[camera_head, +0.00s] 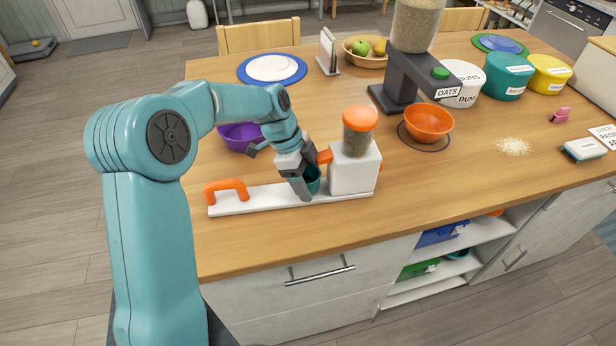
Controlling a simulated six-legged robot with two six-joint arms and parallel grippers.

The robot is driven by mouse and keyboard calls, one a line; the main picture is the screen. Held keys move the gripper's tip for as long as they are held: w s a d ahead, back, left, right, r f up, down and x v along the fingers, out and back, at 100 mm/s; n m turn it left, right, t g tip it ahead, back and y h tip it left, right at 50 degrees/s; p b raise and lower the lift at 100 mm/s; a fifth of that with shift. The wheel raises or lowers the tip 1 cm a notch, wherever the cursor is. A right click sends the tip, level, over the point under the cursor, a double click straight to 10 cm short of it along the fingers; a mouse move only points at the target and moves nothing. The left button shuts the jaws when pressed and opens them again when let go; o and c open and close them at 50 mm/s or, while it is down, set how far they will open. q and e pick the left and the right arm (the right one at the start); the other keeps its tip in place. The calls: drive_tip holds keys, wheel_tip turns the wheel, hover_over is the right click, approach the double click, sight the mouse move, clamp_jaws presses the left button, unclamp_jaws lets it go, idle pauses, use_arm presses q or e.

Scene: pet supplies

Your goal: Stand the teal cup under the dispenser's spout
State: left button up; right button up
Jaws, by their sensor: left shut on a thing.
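The teal cup (314,181) is in the jaws of my left gripper (304,187), which partly hides it. The cup is low over the white base board (258,197), close against the left side of the white dispenser body (354,169). The dispenser has a clear jar of brown pieces with an orange lid (360,118). Its orange spout (325,157) sticks out to the left, just above the cup. The gripper hides part of the spout. I cannot tell whether the cup's bottom touches the board. My right gripper is out of view.
An orange handle (227,190) rises at the board's left end. A purple bowl (240,137) lies behind my left arm. A grey oats dispenser (401,83) stands behind, with an orange bowl (428,124) in front. The wooden table (430,190) is clear at the front right.

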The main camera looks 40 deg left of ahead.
use_arm(q)
drive_tip(key=shift+d+f+b, duration=0.1)
drive_tip(key=shift+f+b, duration=0.1)
drive_tip(key=shift+b, duration=0.1)
drive_tip(key=o, duration=1)
drive_tip(key=shift+s, duration=0.1)
drive_tip(key=shift+o, duration=0.2)
drive_tip(key=shift+a+r+p, duration=0.2)
drive_tip(key=shift+r+p, duration=0.15)
drive_tip(key=shift+r, duration=0.15)
drive_tip(key=v, duration=1.1)
drive_tip(key=shift+r, duration=0.3)
